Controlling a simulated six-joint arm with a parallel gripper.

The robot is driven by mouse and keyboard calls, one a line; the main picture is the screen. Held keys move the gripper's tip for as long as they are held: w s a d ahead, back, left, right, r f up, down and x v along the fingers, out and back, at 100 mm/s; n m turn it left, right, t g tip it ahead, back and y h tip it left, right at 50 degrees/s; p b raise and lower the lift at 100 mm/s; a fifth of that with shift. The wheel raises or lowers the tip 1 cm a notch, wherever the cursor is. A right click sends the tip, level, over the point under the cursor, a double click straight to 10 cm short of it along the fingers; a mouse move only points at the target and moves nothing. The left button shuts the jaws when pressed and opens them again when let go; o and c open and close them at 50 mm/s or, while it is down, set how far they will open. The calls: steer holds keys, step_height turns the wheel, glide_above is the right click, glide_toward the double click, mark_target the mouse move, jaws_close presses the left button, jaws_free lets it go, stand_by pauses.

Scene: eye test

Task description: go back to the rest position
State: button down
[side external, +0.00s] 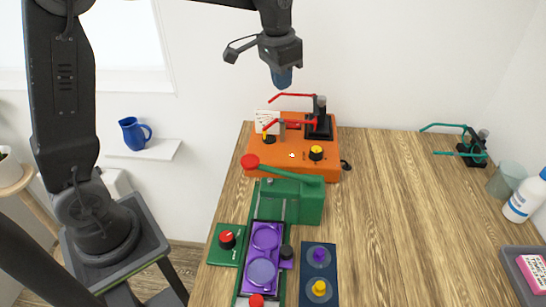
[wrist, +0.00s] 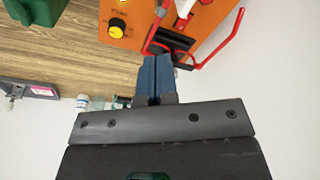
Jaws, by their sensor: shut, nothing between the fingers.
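My gripper (side external: 282,80) is raised above the back of the table, over the orange device, with its blue fingers pointing down. The fingers are together and nothing shows between them. In the wrist view my gripper (wrist: 157,62) also shows its two blue fingers side by side and empty. The orange device (side external: 290,160) has black and yellow knobs and red bent arms on a black stand. The red arms (wrist: 198,62) show close to the fingertips in the wrist view, but I cannot tell the exact gap.
A green lever press (side external: 300,200) with a red-tipped handle stands in front of the orange device. A purple tray (side external: 250,285) and a navy panel (side external: 318,255) lie nearer. A green-armed stand (side external: 470,150), a cup (side external: 506,180) and a white bottle (side external: 525,198) stand right. The table's right middle (side external: 400,220) is clear.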

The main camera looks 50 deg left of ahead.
steer(key=s+d+n+t, duration=0.1)
steer(key=s+d+t, duration=0.1)
steer(key=s, duration=1)
steer(key=s+d+n+t, duration=0.1)
steer(key=s+t, duration=0.1)
steer(key=s, duration=1)
steer(key=shift+d+r, duration=0.2)
steer(key=shift+d, duration=0.15)
steer(key=w+a+r+n+g, duration=0.2)
steer(key=w+n, duration=0.1)
steer(key=w, duration=0.8)
steer(key=w+a+r+n+g, duration=0.1)
steer(key=w+a+n, duration=0.25)
steer(key=w, duration=0.85)
steer(key=w+a+f+n+g+h, duration=0.1)
steer(key=w+f, duration=0.3)
steer(key=w, duration=0.4)
steer(key=shift+a+f+n+g, duration=0.2)
steer(key=shift+a+n+g, duration=0.1)
steer(key=shift+a+n, duration=0.45)
steer(key=shift+d+f, duration=0.1)
steer(key=shift+d, duration=0.05)
